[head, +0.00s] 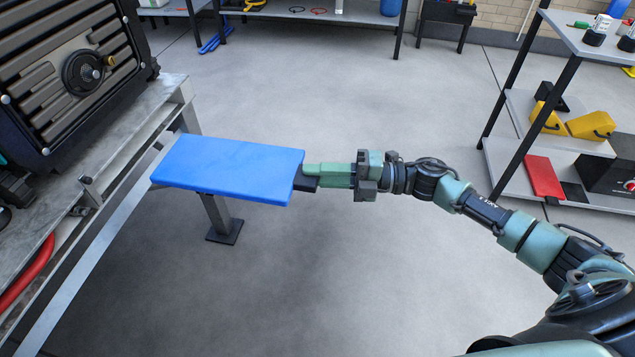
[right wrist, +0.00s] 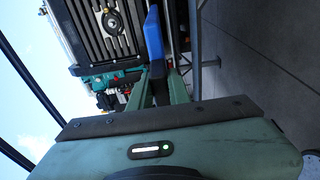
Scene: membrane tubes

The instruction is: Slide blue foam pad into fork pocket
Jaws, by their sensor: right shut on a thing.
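The blue foam pad (head: 232,167) is a flat rectangular slab, roughly level, in the middle left of the head view. My right gripper (head: 304,178) is shut on its right end. The pad also shows nearly edge-on in the right wrist view (right wrist: 154,38), between the fingers (right wrist: 160,82). The pad's left end overlaps the edge of the metal stand (head: 133,213) in the picture; I cannot tell whether they touch. I cannot make out a fork pocket opening clearly; the pad may cover it. My left gripper is not in view.
A dark ribbed machine (head: 70,75) sits on the metal stand, with a red hose (head: 28,275) in front. A stand leg with a foot plate (head: 224,231) is below the pad. A shelf rack (head: 520,72) stands at the right. The floor between is clear.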

